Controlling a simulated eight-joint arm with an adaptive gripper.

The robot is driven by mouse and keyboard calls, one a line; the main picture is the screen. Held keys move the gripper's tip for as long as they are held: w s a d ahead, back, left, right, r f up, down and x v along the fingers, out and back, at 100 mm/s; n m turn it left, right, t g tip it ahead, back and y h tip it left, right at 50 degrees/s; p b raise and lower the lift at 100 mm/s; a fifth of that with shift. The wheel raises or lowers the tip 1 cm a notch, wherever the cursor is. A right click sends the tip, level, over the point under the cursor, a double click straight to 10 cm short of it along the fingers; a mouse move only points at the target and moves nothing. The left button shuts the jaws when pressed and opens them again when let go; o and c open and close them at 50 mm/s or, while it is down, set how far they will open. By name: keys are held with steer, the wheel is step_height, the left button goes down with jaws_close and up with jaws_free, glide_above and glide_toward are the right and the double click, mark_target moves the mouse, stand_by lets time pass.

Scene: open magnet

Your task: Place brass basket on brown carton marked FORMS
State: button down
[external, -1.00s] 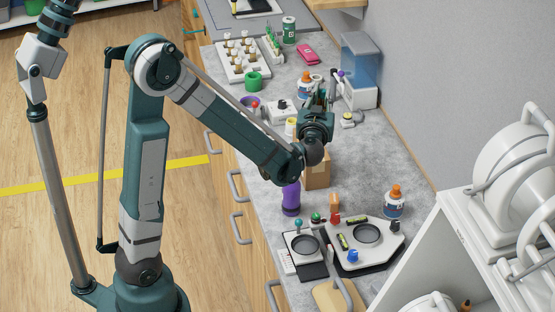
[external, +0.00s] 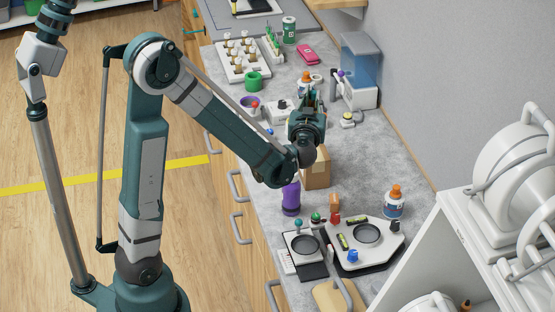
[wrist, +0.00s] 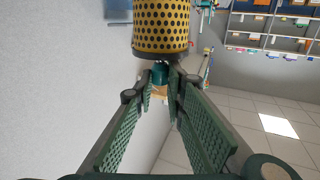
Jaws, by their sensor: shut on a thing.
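The brass basket (wrist: 162,28), yellow with rows of dark holes, shows at the top of the wrist view, at the far end of my fingers. My gripper (wrist: 160,82) is shut on it; the exact contact is hard to see. In the external view my gripper (external: 308,98) is above the counter, just behind and left of the brown carton, and the basket is hidden there. The brown carton (external: 318,170) stands on the counter, partly covered by my wrist; its marking cannot be read.
A purple bottle (external: 291,196) stands in front of the carton. A blue-tanked dispenser (external: 359,70) is behind, by the wall. Grey counter right of the carton is clear.

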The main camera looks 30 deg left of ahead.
mark_target(312, 105)
steer(key=shift+f, duration=1.85)
steer(key=shift+f+b, duration=0.7)
steer(key=shift+f, duration=1.55)
steer(key=c, duration=2.4)
jaws_free()
steer(key=shift+o, duration=0.2)
steer(key=shift+r, duration=0.15)
steer(key=shift+r, duration=0.1)
steer(key=v, duration=1.2)
steer(key=shift+p, duration=0.35)
